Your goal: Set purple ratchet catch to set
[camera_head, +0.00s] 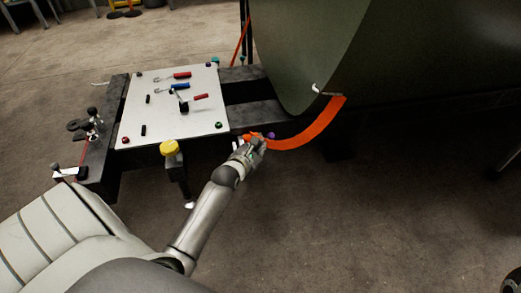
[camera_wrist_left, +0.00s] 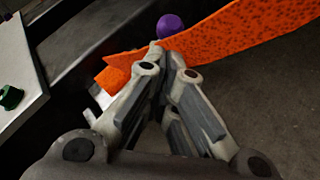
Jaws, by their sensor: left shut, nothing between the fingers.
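The purple ratchet catch shows as a small purple knob (camera_head: 271,135) by the lower end of an orange strap (camera_head: 312,132) in the head view. In the left wrist view the purple knob (camera_wrist_left: 170,25) is at the top, just beyond the fingertips, partly behind the orange strap (camera_wrist_left: 240,35). My left gripper (camera_head: 252,142) is at the strap's lower end, left of the knob. In the left wrist view my left gripper (camera_wrist_left: 165,72) is shut and empty, with its tips close to the strap; contact cannot be told. My right gripper is not in view.
A white panel (camera_head: 150,127) with red and blue handled clamps lies on a dark frame (camera_head: 250,115) to the left. A yellow knob (camera_head: 169,148) stands at its front edge. The large green fuselage skin (camera_head: 310,50) curves above the strap. Floor in front is clear.

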